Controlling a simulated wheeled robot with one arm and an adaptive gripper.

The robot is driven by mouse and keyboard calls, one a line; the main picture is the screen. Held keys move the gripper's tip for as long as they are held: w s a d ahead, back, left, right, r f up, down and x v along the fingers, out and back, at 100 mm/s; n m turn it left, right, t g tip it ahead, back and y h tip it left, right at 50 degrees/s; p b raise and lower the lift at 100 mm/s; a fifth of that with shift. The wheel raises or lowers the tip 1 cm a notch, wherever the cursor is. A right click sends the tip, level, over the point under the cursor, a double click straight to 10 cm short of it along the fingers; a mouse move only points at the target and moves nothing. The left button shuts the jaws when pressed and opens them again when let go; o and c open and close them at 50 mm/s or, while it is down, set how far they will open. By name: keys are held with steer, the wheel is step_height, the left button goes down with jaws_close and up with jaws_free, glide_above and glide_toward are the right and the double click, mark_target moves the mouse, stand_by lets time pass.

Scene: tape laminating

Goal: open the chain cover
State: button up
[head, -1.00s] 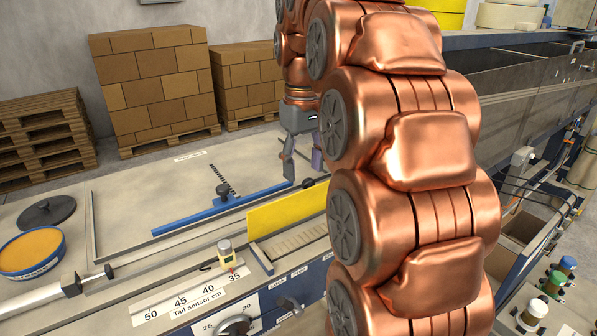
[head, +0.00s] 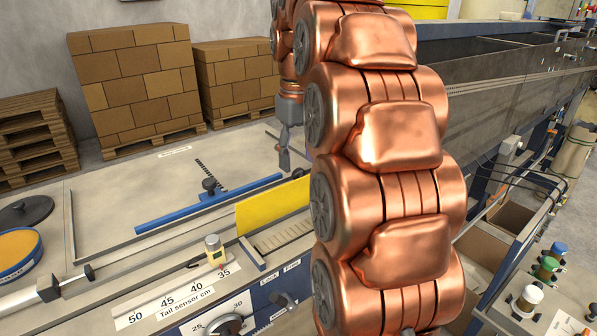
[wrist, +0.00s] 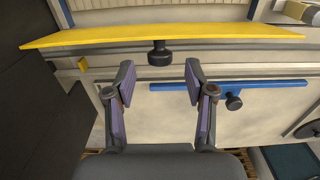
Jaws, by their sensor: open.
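The chain cover is a long yellow panel (head: 272,205) that stands upright but leaning along the machine in the head view. In the wrist view the yellow chain cover (wrist: 100,38) spans the top, with a black knob (wrist: 160,54) at its middle. My gripper (wrist: 160,76) is open and empty, its two purple-padded fingers spread below the knob in the picture and apart from it. In the head view my gripper (head: 284,158) hangs behind the cover, partly hidden by my copper arm. The cover's right end is hidden by the arm.
A blue bar (head: 208,205) with a black knob lies on the table behind the cover. A yellow tail sensor (head: 214,249) stands at the front scale. An orange-filled tub (head: 18,254) is at the left. The tabletop behind the blue bar is mostly clear.

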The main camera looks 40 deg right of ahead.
mark_target(298, 169)
steer(key=shift+f+p, duration=0.4)
steer(key=shift+f, duration=1.25)
jaws_close()
